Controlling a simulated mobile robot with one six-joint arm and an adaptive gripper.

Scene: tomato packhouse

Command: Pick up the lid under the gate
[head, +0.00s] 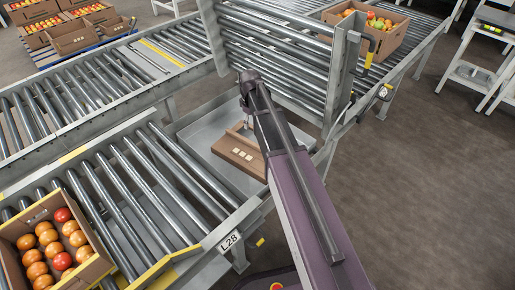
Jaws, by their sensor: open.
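The lid, a flat brown cardboard piece (238,154) with small pale squares on it, lies in a grey metal tray (199,131) in the gap between the roller conveyors. The gate (278,45), a raised section of rollers, stands upright just behind and above this gap. My arm reaches in from the lower right, and its dark far part passes in front of the gate and over the right side of the lid. It hides part of the lid's right side. No contact with the lid is visible.
A box of tomatoes (84,262) sits on the near conveyor at lower left, another (389,37) on the conveyor behind the gate. Metal side rails (273,200) border the gap. More crates stand at upper left. The floor at right (445,190) is clear.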

